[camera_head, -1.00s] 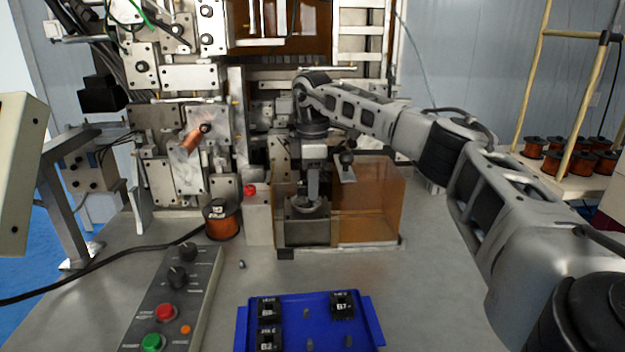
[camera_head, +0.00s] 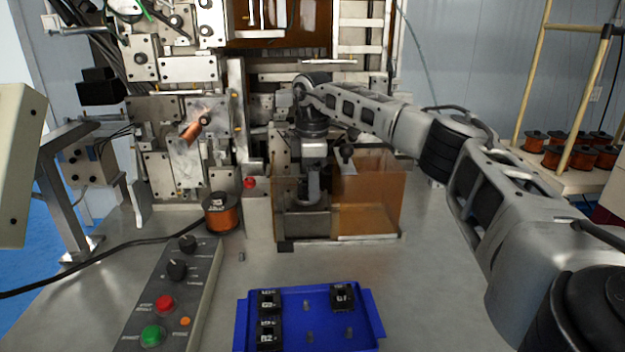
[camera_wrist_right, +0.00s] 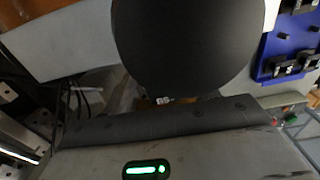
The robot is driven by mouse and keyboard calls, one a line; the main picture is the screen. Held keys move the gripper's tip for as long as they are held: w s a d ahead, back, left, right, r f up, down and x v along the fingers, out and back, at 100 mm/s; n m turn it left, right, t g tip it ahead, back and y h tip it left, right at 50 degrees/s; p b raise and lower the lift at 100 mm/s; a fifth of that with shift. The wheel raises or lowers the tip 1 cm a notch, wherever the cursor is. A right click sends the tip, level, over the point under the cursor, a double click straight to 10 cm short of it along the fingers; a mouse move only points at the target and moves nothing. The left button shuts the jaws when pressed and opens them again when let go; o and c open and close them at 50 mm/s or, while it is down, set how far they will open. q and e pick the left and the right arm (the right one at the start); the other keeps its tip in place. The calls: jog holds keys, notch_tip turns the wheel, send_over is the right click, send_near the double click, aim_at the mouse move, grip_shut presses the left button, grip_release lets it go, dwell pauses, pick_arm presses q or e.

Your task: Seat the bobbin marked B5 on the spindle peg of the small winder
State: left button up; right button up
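My right gripper (camera_head: 313,190) points down inside the small winder (camera_head: 303,222), behind its orange see-through guard (camera_head: 372,200). Its fingertips are small and partly hidden there, so I cannot tell whether they are apart or hold anything. The spindle peg is not distinguishable. I cannot make out a bobbin marked B5. In the right wrist view, a large dark rounded shape covers the middle, with a small pale label (camera_wrist_right: 163,100) below it. Black bobbins (camera_head: 268,300) with white markings, one reading B2 (camera_head: 267,336), stand in the blue tray (camera_head: 376,325). My left gripper is not in view.
A copper-wound spool (camera_head: 222,215) stands left of the winder. A control box (camera_head: 172,285) with knobs and red and green buttons is at front left. A tall machine (camera_head: 185,110) stands behind. More spools (camera_head: 555,155) sit on a shelf at right. Bench right of the tray is clear.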

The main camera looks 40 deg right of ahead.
notch_tip(320, 180, up, 16)
dwell(0.6)
jog(key=shift+f, duration=0.1)
dwell(0.4)
